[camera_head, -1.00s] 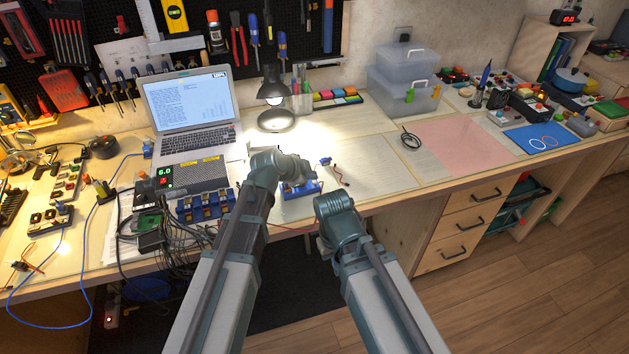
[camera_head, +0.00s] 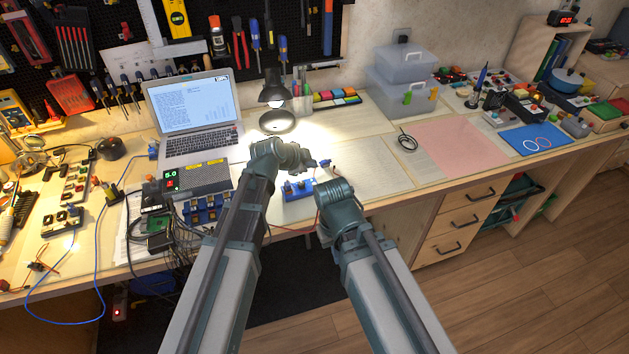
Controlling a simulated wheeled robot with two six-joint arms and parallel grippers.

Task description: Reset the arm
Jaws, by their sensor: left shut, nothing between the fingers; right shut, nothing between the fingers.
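My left arm comes in from the lower left, and its gripper (camera_head: 322,164) is above the bench near the blue block. It is small in the picture, looks shut and holds nothing that I can see. My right arm reaches up from the lower right, and its wrist end (camera_head: 338,207) is at the bench's front edge, lower than the left one. The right fingers are mostly hidden by the wrist, and no object shows in them.
A blue block (camera_head: 296,190) with wires lies just below my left gripper. A pink mat (camera_head: 463,147) lies right, with drawers (camera_head: 462,215) below. Floor is clear at right.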

